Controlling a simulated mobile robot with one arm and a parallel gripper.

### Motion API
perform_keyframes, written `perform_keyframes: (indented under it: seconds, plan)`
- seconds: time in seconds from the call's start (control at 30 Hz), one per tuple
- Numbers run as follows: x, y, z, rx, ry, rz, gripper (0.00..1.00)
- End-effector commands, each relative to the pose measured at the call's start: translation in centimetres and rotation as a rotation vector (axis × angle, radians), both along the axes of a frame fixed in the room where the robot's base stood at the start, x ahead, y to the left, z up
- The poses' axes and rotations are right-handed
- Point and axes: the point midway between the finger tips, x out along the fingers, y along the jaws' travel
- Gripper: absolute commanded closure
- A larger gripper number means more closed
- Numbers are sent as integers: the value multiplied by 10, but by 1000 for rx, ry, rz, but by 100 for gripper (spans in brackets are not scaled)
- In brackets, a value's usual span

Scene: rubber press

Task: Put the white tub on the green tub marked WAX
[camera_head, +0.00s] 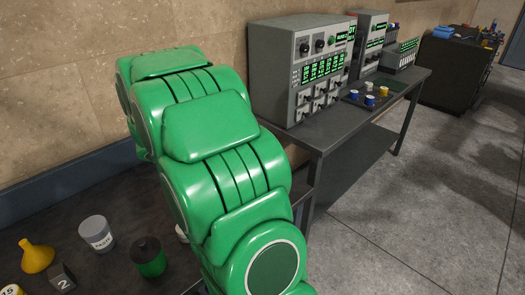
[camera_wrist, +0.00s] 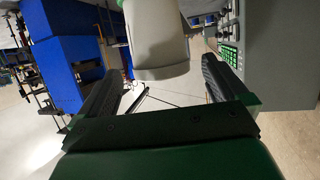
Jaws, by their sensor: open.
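A white tub (camera_head: 96,233) with a grey top and a dark-lettered label stands upright on the dark table at the lower left of the head view. A green tub (camera_head: 149,262) with a black top stands to its right, nearer the camera; I cannot read any WAX marking on it. The two tubs are apart. My gripper (camera_wrist: 162,66) is open in the wrist view, its dark fingers spread. A pale, rounded body (camera_wrist: 156,38) shows beyond the fingers; I cannot tell what it is. The head view does not show my gripper.
A yellow funnel (camera_head: 37,257) and a dark block marked 2 (camera_head: 62,277) stand left of the tubs. My green arm hides the table's right part and most of a pale item (camera_head: 181,234). A grey instrument console (camera_head: 300,72) stands on the bench behind.

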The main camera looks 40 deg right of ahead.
Motion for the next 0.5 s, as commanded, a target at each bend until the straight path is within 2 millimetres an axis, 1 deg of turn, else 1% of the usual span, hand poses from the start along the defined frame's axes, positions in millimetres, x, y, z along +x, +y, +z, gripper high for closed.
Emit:
perform_keyframes:
  seconds: [0.1,0.5]
  plan:
    - [3,13,4,4,-2,3,0]
    - [10,49,18,2,0,2,0]
